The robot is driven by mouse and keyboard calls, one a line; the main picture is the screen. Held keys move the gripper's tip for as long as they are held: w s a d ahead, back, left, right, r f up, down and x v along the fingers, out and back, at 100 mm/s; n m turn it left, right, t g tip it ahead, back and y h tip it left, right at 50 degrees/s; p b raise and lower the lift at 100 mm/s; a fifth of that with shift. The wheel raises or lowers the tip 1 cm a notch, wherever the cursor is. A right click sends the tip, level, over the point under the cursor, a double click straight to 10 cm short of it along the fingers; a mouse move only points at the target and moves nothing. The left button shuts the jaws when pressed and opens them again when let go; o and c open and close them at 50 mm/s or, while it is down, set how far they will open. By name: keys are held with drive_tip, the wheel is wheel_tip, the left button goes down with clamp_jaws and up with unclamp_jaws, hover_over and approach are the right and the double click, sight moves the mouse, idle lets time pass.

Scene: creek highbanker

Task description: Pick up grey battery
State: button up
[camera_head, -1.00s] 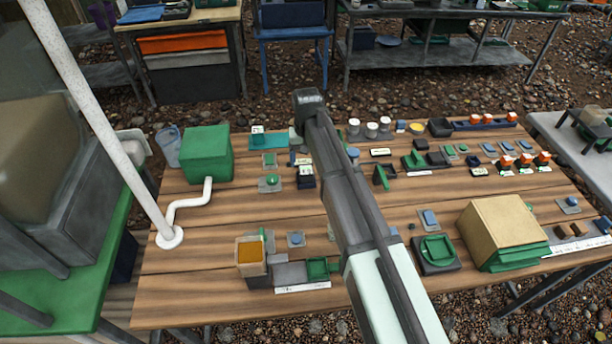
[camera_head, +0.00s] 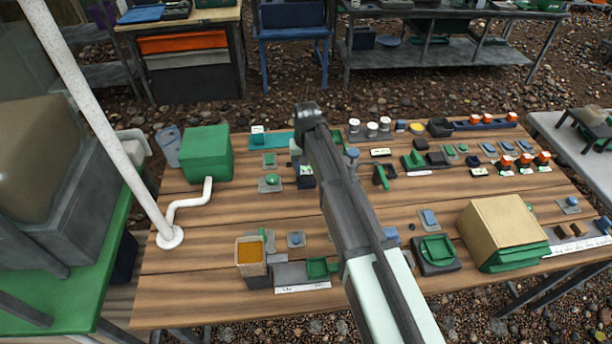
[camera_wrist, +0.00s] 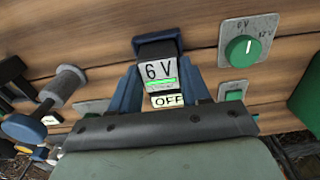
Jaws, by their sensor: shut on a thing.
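The battery (camera_wrist: 157,48) is a dark grey block with a white "6 V" label in the middle of the wrist view. My gripper (camera_wrist: 160,76) is shut on it, with one blue finger along each side. A small "OFF" label (camera_wrist: 168,100) shows below the "6 V" label, close to the gripper's base; I cannot tell what it belongs to. In the head view my gripper (camera_head: 297,155) is low over the back middle of the wooden table, partly hidden by my arm. A dark blue block (camera_head: 306,182) shows just below it. I cannot tell whether the battery touches anything underneath.
A plate with a green dial (camera_wrist: 243,48) and a plate with a green square (camera_wrist: 233,91) lie to the right in the wrist view. A green box (camera_head: 206,154) with a white pipe (camera_head: 188,206) stands at left. Bare planks (camera_head: 215,275) lie nearer the front.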

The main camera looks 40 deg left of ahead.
drive_tip(key=c, duration=0.6)
